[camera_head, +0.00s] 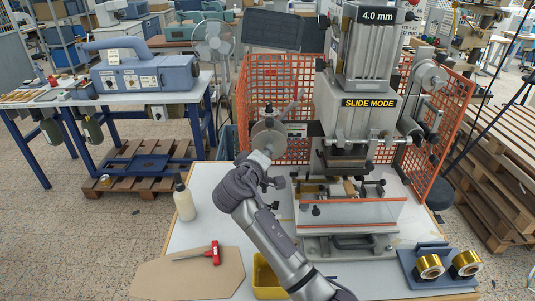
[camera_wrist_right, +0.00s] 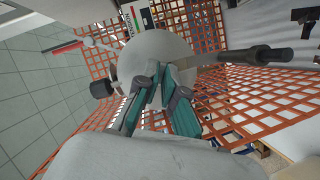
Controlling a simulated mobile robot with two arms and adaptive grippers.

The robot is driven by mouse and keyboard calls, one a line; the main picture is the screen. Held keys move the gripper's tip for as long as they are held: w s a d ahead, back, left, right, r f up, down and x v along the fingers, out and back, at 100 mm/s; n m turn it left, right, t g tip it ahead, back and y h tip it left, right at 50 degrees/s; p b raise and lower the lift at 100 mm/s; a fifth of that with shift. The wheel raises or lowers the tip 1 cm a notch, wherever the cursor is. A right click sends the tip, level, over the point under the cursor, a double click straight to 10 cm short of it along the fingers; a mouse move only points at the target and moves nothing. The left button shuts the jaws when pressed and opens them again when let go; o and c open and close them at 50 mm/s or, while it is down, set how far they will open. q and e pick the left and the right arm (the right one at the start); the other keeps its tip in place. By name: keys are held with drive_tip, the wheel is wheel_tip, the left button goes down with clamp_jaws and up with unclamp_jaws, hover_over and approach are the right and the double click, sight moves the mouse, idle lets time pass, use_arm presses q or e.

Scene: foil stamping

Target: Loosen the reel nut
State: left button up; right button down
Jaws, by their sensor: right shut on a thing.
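The grey reel disc (camera_head: 268,132) stands upright on the left side of the stamping press. In the right wrist view the pale disc (camera_wrist_right: 170,50) fills the upper middle. My right gripper (camera_head: 270,157) reaches up to the disc from below. In the wrist view its two teal-and-grey fingers (camera_wrist_right: 163,82) come together in front of the disc's middle. They are shut on the reel nut, which the fingers hide almost wholly. My left gripper is not in view.
The press (camera_head: 356,120) stands right of my arm, with an orange mesh guard (camera_head: 285,80) behind the reel. A white bottle (camera_head: 184,200), a red-handled tool (camera_head: 212,253), a yellow bin (camera_head: 266,280) and gold foil rolls (camera_head: 430,266) are on the table (camera_head: 160,238).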

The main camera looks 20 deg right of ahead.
drive_tip(key=shift+f+n+h, duration=0.15)
drive_tip(key=shift+n+h, duration=0.15)
drive_tip(key=shift+n, duration=0.3)
drive_tip(key=c, duration=1.3)
unclamp_jaws()
drive_tip(key=shift+a, duration=0.1)
drive_tip(key=v, duration=0.7)
drive_tip(key=shift+s, duration=0.2)
drive_tip(key=shift+a, duration=0.1)
